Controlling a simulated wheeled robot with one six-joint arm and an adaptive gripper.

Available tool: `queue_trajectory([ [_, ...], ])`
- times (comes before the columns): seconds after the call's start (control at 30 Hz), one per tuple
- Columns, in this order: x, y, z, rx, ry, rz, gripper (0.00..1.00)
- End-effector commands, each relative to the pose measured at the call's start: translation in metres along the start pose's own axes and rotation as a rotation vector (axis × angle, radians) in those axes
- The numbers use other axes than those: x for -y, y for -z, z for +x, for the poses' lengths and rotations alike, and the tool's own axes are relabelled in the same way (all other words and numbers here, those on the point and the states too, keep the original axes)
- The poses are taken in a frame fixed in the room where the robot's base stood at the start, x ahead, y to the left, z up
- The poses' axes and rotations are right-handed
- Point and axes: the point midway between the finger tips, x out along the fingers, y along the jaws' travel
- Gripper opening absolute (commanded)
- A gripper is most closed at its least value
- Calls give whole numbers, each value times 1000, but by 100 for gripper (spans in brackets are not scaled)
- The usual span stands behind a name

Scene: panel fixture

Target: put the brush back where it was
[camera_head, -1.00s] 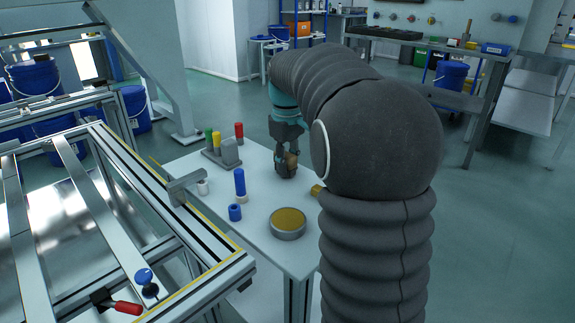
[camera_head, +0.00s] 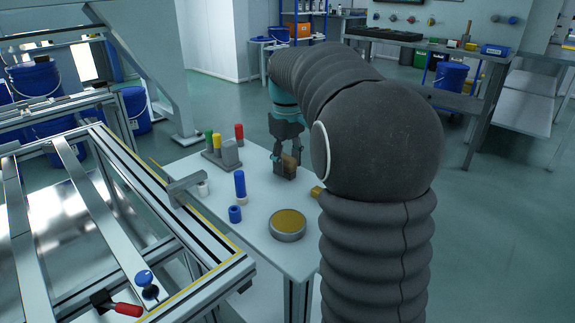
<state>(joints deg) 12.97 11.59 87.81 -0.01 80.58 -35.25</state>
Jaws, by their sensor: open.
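A small brown object (camera_head: 291,164), which looks like the brush, is upright near the far right part of the small white table (camera_head: 262,222). A dark base or holder shows under it, but its details are too small to tell. My gripper (camera_head: 285,160) points down at it, with the fingers around or right beside it. The jaws are open. The fingers partly hide the brown object, and I cannot tell whether they touch it.
A grey rack (camera_head: 230,155) with green, yellow and red handles stands left of my gripper. A blue-and-white cylinder (camera_head: 240,186), a blue ring (camera_head: 235,213) and a round tin with a yellow top (camera_head: 288,224) are nearer. A metal frame (camera_head: 190,250) borders the table's left.

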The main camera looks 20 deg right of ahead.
Motion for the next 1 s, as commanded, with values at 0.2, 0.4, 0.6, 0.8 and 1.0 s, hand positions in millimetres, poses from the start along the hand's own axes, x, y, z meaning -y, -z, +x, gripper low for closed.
queue_trajectory([
  [0.2, 0, 1, -45, -3, -2, 0, 52],
  [0.4, 0, 0, -82, -2, -2, 0, 52],
  [0.6, 0, 0, -104, -1, -1, 0, 52],
  [0.8, 0, 0, -110, 1, 1, 0, 52],
  [1.0, 0, 0, -109, 0, 0, 0, 52],
])
